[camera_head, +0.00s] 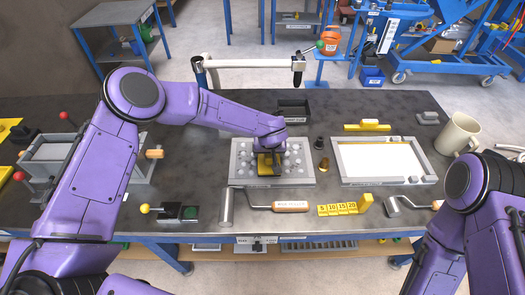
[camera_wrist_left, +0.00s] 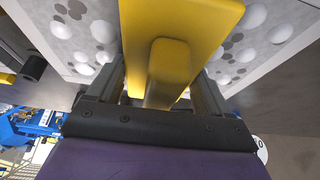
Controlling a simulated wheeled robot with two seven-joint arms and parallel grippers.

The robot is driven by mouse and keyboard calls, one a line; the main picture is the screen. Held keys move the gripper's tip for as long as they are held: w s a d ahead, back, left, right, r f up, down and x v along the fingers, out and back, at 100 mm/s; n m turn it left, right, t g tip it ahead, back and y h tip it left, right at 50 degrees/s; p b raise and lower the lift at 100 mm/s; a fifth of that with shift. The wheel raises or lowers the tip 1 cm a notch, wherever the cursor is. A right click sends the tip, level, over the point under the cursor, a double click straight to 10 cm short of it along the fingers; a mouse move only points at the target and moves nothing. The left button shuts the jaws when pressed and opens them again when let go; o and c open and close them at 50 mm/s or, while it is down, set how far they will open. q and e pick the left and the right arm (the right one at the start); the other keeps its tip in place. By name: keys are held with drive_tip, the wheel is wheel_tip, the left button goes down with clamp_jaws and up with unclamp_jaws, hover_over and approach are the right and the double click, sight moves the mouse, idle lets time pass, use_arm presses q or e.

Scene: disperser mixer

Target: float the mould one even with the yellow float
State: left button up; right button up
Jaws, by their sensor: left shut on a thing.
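A grey mould (camera_head: 238,172) lies in the middle of the bench, its surface dotted with round pale lumps and dark spots. My left gripper (camera_head: 268,151) is shut on the yellow float (camera_head: 266,167) by its handle, over the middle of this mould. In the left wrist view, the yellow handle (camera_wrist_left: 168,62) is between the fingers and the yellow plate (camera_wrist_left: 210,20) lies beyond it, with the lumpy surface (camera_wrist_left: 90,35) around it. Whether the plate touches the lumps I cannot tell. My right arm shows at the right, its gripper out of view.
A second mould (camera_head: 427,170) with a smooth white surface stands to the right. A mug (camera_head: 459,133) is at right.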

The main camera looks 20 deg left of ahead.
sight(286, 157)
use_arm(q)
drive_tip(key=shift+w+d, duration=0.2)
drive_tip(key=shift+d, duration=0.5)
drive_tip(key=shift+w+d, duration=0.2)
drive_tip(key=shift+d, duration=0.5)
drive_tip(key=shift+w+d, duration=0.25)
drive_tip(key=shift+d, duration=0.45)
drive_tip(key=shift+w+d, duration=0.2)
drive_tip(key=shift+d, duration=0.5)
drive_tip(key=shift+s+a+r+p, duration=0.1)
drive_tip(key=shift+s+a+p, duration=0.1)
drive_tip(key=shift+a+p, duration=0.45)
drive_tip(key=shift+s+a, duration=0.25)
drive_tip(key=shift+a, duration=0.5)
drive_tip(key=shift+s+a+p, duration=0.15)
drive_tip(key=shift+a+p, duration=0.4)
drive_tip(key=shift+s+a, duration=0.1)
drive_tip(key=shift+a, duration=0.55)
drive_tip(key=shift+d, duration=0.1)
